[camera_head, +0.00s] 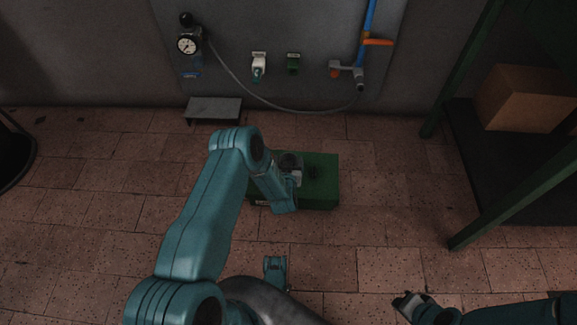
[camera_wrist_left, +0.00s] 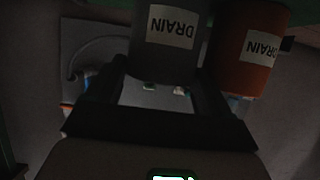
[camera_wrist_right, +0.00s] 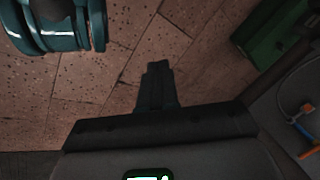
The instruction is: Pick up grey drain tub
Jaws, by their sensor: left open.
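The grey drain tub (camera_wrist_left: 165,62) shows in the left wrist view with a white upside-down DRAIN label. An orange tub (camera_wrist_left: 240,75), also labelled DRAIN, stands close beside it on the right. My left gripper (camera_wrist_left: 160,82) is open, its two dark fingers on either side of the grey tub's near end in that view; I cannot tell whether they touch it. My right gripper (camera_wrist_right: 158,70) looks shut and empty, low at the right (camera_head: 405,302).
A wall panel (camera_head: 290,40) with a gauge (camera_head: 187,45) and hose is behind. A small grey step (camera_head: 213,109) stands at the wall. A green rack (camera_head: 500,195) with a cardboard box (camera_head: 527,98) is at the right. Tiled floor between is clear.

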